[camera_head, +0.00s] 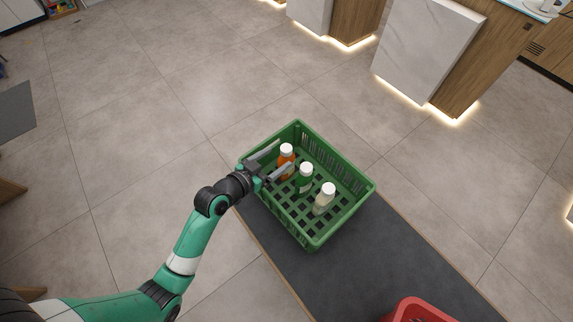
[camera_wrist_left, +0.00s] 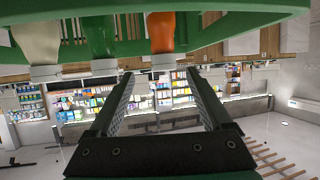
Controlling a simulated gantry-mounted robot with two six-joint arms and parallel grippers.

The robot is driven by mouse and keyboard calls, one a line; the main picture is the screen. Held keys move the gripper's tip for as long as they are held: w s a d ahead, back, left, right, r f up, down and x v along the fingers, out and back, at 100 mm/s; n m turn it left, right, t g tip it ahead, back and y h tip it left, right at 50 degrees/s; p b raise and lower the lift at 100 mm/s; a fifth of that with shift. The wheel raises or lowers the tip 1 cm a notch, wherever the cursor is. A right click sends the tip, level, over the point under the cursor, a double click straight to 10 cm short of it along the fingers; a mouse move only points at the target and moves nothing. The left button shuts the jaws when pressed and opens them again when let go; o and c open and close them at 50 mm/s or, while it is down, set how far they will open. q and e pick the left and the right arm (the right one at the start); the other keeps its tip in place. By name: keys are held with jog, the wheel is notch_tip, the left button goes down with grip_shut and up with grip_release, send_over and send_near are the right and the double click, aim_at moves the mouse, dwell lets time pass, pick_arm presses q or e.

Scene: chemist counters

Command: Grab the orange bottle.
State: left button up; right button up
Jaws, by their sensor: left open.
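The orange bottle (camera_head: 286,161) with a white cap stands inside a green crate (camera_head: 345,217), near its left wall. My left gripper (camera_head: 283,155) reaches over the crate's left rim with its jaws open, one finger to each side of the orange bottle in the head view. In the left wrist view, which appears upside down, the orange bottle (camera_wrist_left: 161,32) hangs beyond the open fingertips (camera_wrist_left: 160,74), with its white cap near the gap between them. Whether the fingers touch it cannot be told. My right gripper is not in view.
A green bottle (camera_head: 305,184) stands close to the orange one, beside the lower finger. A pale bottle (camera_head: 324,200) stands further right in the crate. The crate rests on a dark counter (camera_head: 370,262). A red basket (camera_head: 420,307) is at the bottom edge.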

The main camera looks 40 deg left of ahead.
aim_at(282, 152)
pick_arm(q)
jog(key=shift+x, duration=0.9)
jog(key=shift+w+a+f+b, duration=0.15)
jog(key=shift+w+f+b, duration=0.05)
jog(key=shift+w+b, duration=0.1)
jog(key=b+x, duration=0.1)
jog(key=x, duration=0.3)
jog(key=shift+w+a, duration=0.2)
jog(key=shift+w, duration=0.1)
jog(key=shift+r, duration=0.1)
grip_shut()
